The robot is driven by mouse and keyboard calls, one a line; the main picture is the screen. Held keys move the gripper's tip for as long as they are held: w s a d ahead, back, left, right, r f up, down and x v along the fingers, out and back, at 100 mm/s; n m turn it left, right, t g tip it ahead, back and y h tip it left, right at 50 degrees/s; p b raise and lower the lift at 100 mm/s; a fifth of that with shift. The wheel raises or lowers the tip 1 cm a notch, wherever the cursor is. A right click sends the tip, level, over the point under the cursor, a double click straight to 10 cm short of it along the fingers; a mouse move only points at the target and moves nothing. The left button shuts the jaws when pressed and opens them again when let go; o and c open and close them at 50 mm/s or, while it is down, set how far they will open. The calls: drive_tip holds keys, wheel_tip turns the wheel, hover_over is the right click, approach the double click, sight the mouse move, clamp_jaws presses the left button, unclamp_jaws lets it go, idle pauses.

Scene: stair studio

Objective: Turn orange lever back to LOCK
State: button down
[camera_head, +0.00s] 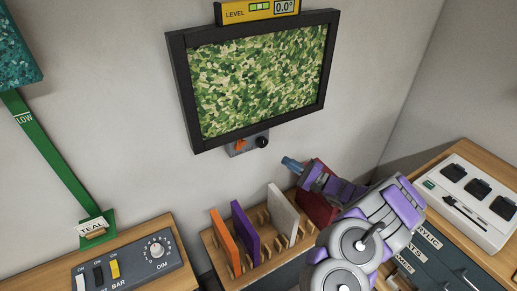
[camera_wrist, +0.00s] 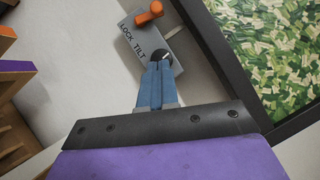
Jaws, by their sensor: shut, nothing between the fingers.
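The orange lever (camera_head: 240,144) sits on a small grey plate (camera_head: 236,153) under the framed camouflage panel. In the wrist view the orange lever (camera_wrist: 148,13) is at the top end of the plate (camera_wrist: 136,30), which reads LOCK and TILT. A black knob (camera_head: 262,141) is at the plate's right end; in the wrist view the knob (camera_wrist: 160,53) is just beyond my fingertips. My gripper (camera_head: 286,161), with blue fingers, is shut and empty, below and right of the plate. In the wrist view my gripper (camera_wrist: 158,66) overlaps the knob's lower edge; the head view shows a gap.
The framed panel (camera_head: 174,80) hangs above, with a yellow LEVEL display (camera_head: 235,14) reading 0.0°. A wooden rack (camera_head: 216,247) with orange, purple and white boards stands below. A control box (camera_head: 130,268) is at lower left. A dark red object (camera_head: 316,205) is behind my arm.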

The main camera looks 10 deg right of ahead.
drive_tip(key=b, duration=0.2)
approach(240, 145)
drive_tip(key=w+r, duration=0.1)
drive_tip(key=w, duration=0.3)
drive_tip(key=shift+s+a+r, duration=0.2)
drive_tip(key=shift+a+r, duration=0.7)
drive_tip(key=shift+a, duration=0.15)
